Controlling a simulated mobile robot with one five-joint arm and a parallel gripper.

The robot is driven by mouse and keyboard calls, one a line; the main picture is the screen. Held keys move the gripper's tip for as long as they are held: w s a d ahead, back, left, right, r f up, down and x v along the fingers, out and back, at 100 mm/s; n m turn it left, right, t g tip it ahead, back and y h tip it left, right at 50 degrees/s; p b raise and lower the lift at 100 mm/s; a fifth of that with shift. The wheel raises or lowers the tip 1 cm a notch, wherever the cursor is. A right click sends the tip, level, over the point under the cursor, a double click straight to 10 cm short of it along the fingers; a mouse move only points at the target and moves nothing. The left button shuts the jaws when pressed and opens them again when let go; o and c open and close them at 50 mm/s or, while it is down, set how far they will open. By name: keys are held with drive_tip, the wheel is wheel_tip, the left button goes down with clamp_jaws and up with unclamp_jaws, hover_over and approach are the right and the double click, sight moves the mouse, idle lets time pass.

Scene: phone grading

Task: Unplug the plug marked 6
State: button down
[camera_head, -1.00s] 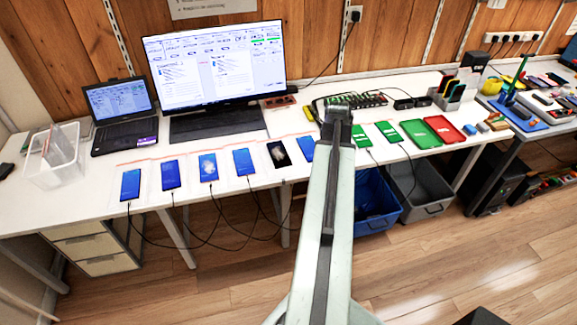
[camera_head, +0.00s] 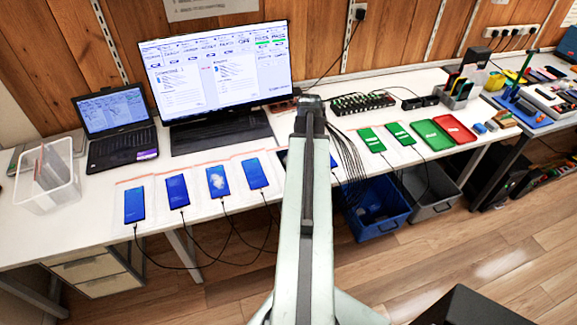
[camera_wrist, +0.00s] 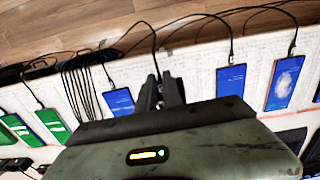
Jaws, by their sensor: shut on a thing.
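In the wrist view my gripper (camera_wrist: 164,82) is shut, low over the front of the bench among the phones. A black charging cable (camera_wrist: 154,48) runs up to its fingertips, so it is shut on a cable plug; the plug itself is mostly hidden between the fingers. I cannot read any number on it. A blue phone (camera_wrist: 118,102) with its own cable lies left of the fingers, and another blue phone (camera_wrist: 231,80) lies right of them. In the head view my arm hides the gripper and part of the phone row.
The leftmost phone (camera_head: 134,205) starts the row along the bench's front edge. Green phones (camera_head: 371,139) and green and red trays (camera_head: 433,135) lie farther right. A bundle of cables (camera_head: 346,155) hangs over the edge above a blue bin (camera_head: 378,215).

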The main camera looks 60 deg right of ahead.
drive_tip(key=shift+w, duration=0.1)
drive_tip(key=shift+r, duration=0.1)
drive_tip(key=shift+f, duration=0.3)
drive_tip(key=f+b, duration=0.6)
drive_tip(key=b, duration=0.1)
drive_tip(key=shift+w+f, duration=0.3)
drive_tip(key=shift+w, duration=0.1)
drive_tip(key=shift+r, duration=0.25)
drive_tip(key=shift+f+b, duration=1.8)
drive_tip(key=shift+f, duration=0.15)
